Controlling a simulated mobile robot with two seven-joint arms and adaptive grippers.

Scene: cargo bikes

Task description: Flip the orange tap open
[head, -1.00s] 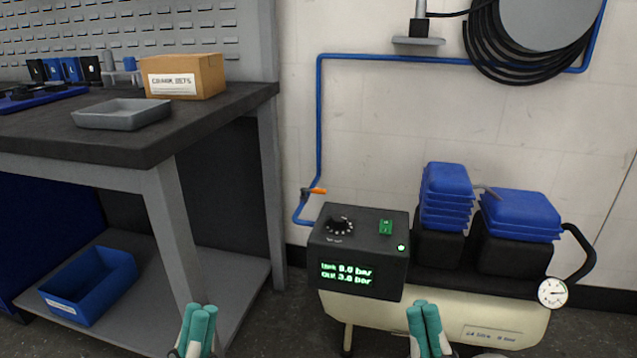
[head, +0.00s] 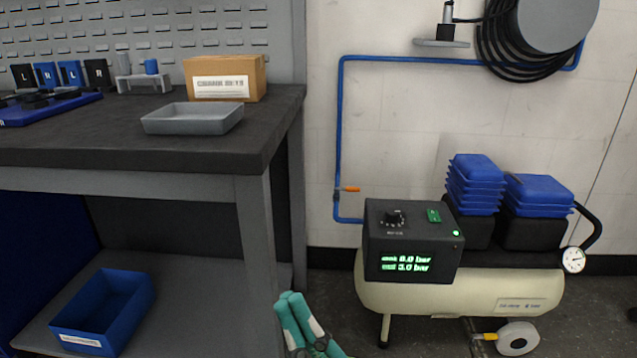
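The orange tap (head: 351,189) is a small lever low on the vertical run of the blue wall pipe (head: 339,130). Its lever sticks out to the right, roughly level and across the pipe. My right gripper (head: 290,298) shows at the bottom of the head view, with teal fingers side by side. It looks shut, with nothing seen between the fingers. It is below and left of the tap in the picture, well apart from it. My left gripper is not in view.
A black control box (head: 414,240) with a green display stands just right of the tap, by the cream compressor tank (head: 470,295) and blue lids (head: 540,192). The workbench (head: 200,150) fills the left, its corner near the pipe. Bare wall surrounds the tap.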

